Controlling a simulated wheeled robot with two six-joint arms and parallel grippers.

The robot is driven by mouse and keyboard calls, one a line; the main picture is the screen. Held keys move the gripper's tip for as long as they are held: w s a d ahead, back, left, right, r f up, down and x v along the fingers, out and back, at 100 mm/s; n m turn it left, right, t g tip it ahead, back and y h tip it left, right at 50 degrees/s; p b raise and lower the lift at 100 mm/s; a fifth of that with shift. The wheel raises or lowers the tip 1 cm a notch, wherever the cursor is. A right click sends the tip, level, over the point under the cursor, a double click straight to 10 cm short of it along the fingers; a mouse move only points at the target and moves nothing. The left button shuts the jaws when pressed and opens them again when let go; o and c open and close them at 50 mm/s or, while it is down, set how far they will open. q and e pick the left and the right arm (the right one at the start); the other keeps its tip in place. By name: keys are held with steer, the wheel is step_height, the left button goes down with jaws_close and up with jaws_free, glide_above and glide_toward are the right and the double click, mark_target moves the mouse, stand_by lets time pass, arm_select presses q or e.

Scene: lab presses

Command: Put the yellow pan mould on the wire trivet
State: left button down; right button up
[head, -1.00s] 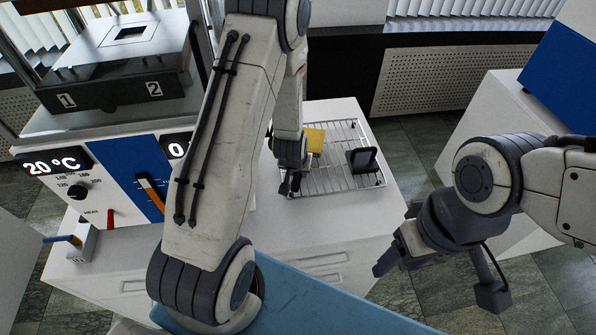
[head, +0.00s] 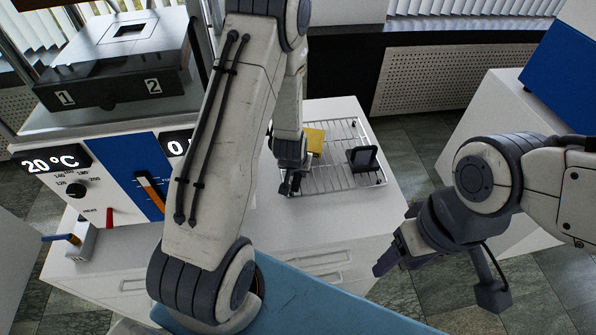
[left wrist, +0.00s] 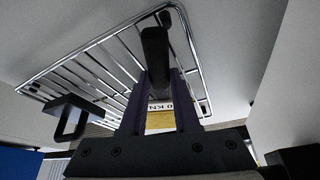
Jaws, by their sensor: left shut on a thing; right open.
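The yellow pan mould (head: 315,140) shows in the head view at the back left part of the wire trivet (head: 335,181), partly hidden by my left arm. My left gripper (head: 289,184) is beside the trivet's left edge and shut on the mould. In the left wrist view a black bar (left wrist: 155,55) stands between the fingers, with a yellow patch (left wrist: 160,121) of the mould behind them. The trivet's wires (left wrist: 85,68) fill the upper left there. I cannot tell whether the mould touches the wires.
A black bracket-shaped object (head: 362,158) stands on the trivet's right part; it also shows in the left wrist view (left wrist: 72,116). The press (head: 110,85) with its control panel is at the left. The white counter (head: 290,230) is clear in front of the trivet.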

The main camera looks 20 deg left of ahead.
arm_select(q)
steer(key=shift+w+f, duration=0.1)
steer(key=c, duration=0.6)
jaws_free()
steer(key=shift+o, duration=0.2)
steer(key=shift+f, duration=0.1)
steer(key=v, duration=1.1)
steer(key=s+d+r+m+g+h, duration=0.1)
steer(key=s+d+r+m, duration=0.25)
steer(key=d, duration=0.35)
steer(key=s+d+r+m+g+h, duration=0.1)
steer(key=s+d+r+m+h, duration=0.2)
steer(key=d, duration=0.4)
steer(key=s+d+r+m+g+y, duration=0.1)
steer(key=s+d+r+m, duration=0.1)
steer(key=s, duration=0.5)
steer(key=s+d+r+m+g, duration=0.1)
steer(key=s+d+r, duration=0.1)
steer(key=s+r, duration=0.3)
steer(key=s, duration=0.2)
steer(key=shift+s+m+g+y+p, duration=0.3)
steer(key=shift+s+m+y, duration=0.05)
steer(key=shift+s+y, duration=0.05)
